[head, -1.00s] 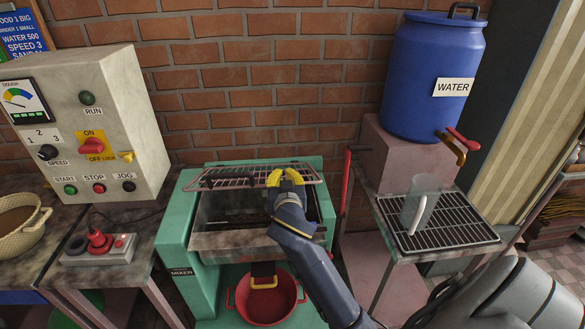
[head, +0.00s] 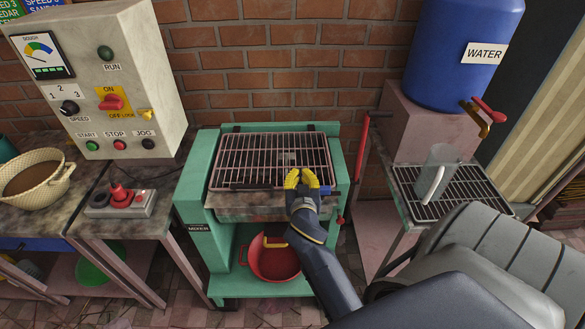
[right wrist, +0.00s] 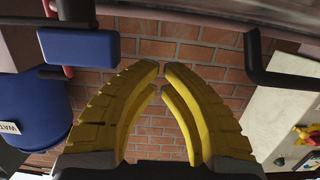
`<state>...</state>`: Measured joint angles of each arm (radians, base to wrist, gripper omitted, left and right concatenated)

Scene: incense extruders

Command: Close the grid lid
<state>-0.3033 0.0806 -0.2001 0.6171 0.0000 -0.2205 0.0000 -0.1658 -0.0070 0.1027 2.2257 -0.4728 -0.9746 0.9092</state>
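The grid lid (head: 272,158) lies across the top of the green mixer (head: 195,185), covering its opening, its bars running front to back. It looks flat or nearly so; I cannot tell if it touches the rim all round. My right gripper (head: 302,175) is at the lid's front edge, right of its middle, yellow fingers pointing toward the wall. In the right wrist view the yellow fingers (right wrist: 162,68) nearly meet at the tips, with only brick wall between them. My left gripper is not in view.
A red lever (head: 361,145) stands right of the mixer. A rack table (head: 460,190) with a clear jug (head: 436,172) is further right, below the blue water barrel (head: 455,50). A control box (head: 100,80) stands left. A red pot (head: 275,262) sits below.

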